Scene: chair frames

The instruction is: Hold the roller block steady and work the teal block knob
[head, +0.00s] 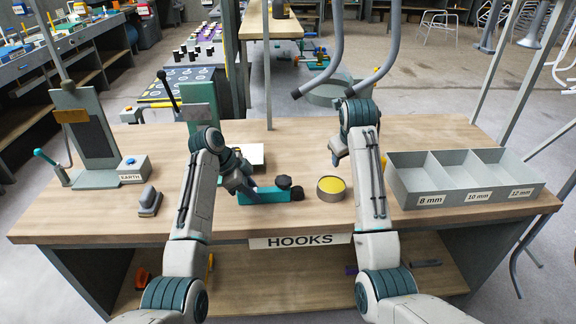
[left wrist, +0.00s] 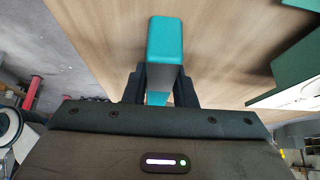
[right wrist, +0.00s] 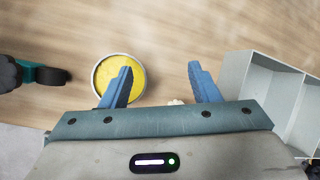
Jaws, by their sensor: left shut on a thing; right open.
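A teal block (head: 272,194) lies on the bench, with a black knob (head: 283,182) and another dark round part (head: 297,193) at its right end. My left gripper (head: 246,190) is shut on the block's left end. In the left wrist view, the teal block (left wrist: 165,42) sits between the fingers of my left gripper (left wrist: 161,84). My right gripper (head: 337,157) is open and empty above the bench, right of the knob. In the right wrist view, the block's dark round end (right wrist: 52,77) shows at the far left, apart from my right gripper (right wrist: 160,80).
A round tin with yellow contents (head: 331,187) stands right of the block, below my right gripper. A grey tray (head: 468,199) with three labelled compartments is at the right. A box marked EARTH (head: 134,177) and a grey hand-sized block (head: 149,201) are at the left.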

